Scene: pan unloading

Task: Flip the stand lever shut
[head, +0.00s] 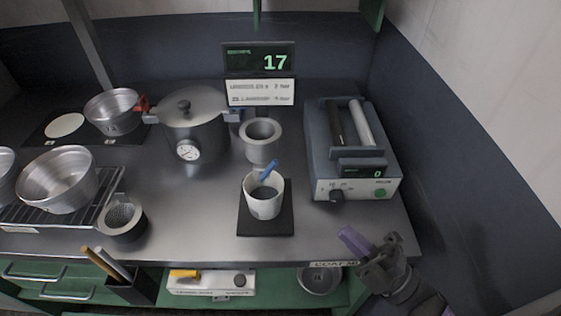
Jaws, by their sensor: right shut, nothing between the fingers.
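No part is plainly marked as a stand lever, and I cannot tell which one it is. A white cup (263,198) with a blue piece (268,171) sticking up from it stands on a black square plate (265,226). A lidded metal pot (194,122) with a round gauge has a red part (142,104) at its left side. A white box (211,283) on the lower shelf carries a yellow piece (184,273) and a dark knob. My right gripper (352,240) is at the counter's front right edge, shut and empty, apart from these things. My left gripper is out of view.
A blue-grey machine (352,150) with two rollers stands at the back right. A grey cup (260,141) stands behind the white cup. Metal bowls (57,180) rest on a wire rack at left. The counter (190,220) is clear at front centre.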

